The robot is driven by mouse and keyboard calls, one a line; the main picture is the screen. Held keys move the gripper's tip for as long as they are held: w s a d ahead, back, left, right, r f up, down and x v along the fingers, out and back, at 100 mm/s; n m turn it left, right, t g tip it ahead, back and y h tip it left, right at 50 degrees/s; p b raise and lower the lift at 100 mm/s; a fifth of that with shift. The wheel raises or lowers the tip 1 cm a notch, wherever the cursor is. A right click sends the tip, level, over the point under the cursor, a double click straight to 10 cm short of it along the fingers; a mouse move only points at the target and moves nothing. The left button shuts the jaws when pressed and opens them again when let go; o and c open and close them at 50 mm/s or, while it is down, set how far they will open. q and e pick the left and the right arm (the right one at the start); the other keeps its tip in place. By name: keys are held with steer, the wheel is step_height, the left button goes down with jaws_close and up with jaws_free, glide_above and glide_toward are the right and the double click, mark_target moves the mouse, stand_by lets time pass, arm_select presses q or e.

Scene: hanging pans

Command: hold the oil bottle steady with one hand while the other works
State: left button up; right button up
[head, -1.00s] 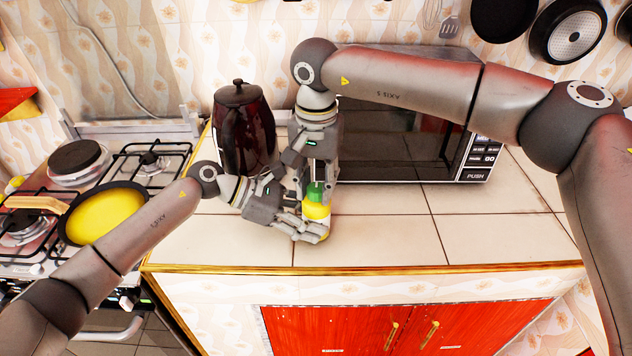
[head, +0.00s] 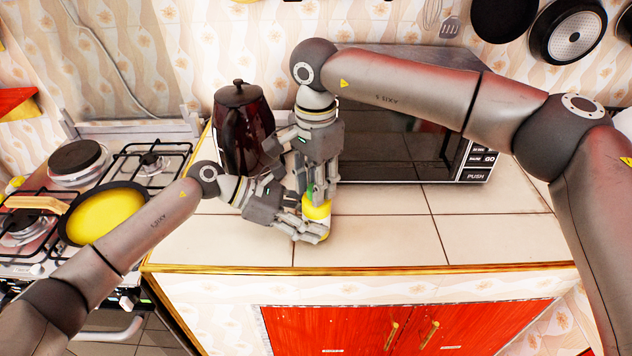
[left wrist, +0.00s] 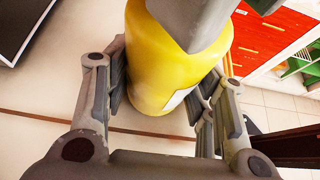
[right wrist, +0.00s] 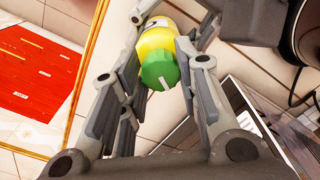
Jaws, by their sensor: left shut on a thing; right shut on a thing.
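The oil bottle (head: 318,212) is yellow with a green cap (right wrist: 159,70) and stands on the tiled counter in front of the microwave. My left gripper (head: 308,229) is shut around the lower yellow body, which fills much of the left wrist view (left wrist: 175,75). My right gripper (head: 318,192) comes down from above and is shut at the top of the bottle, with its fingers on either side of the green cap in the right wrist view. In the head view the fingers hide most of the cap. One of the right gripper's fingers crosses the bottle in the left wrist view.
A dark kettle (head: 243,130) stands close behind my grippers on the left. The microwave (head: 395,140) is behind them to the right. A gas stove with a yellow pan (head: 105,213) is at the left. The counter (head: 385,235) is clear on the right, up to its gold front edge.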

steer(key=m, duration=1.1)
steer(key=shift+w, duration=0.1)
steer(key=m, duration=0.3)
steer(key=shift+m, duration=0.3)
steer(key=m, duration=0.3)
steer(key=shift+w+m, duration=0.1)
steer(key=shift+m, duration=0.2)
steer(key=m, duration=0.3)
steer(key=shift+m, duration=0.4)
steer(key=m, duration=0.4)
steer(key=shift+d, duration=0.1)
steer(key=shift+w+m, duration=0.1)
steer(key=shift+m, duration=1.7)
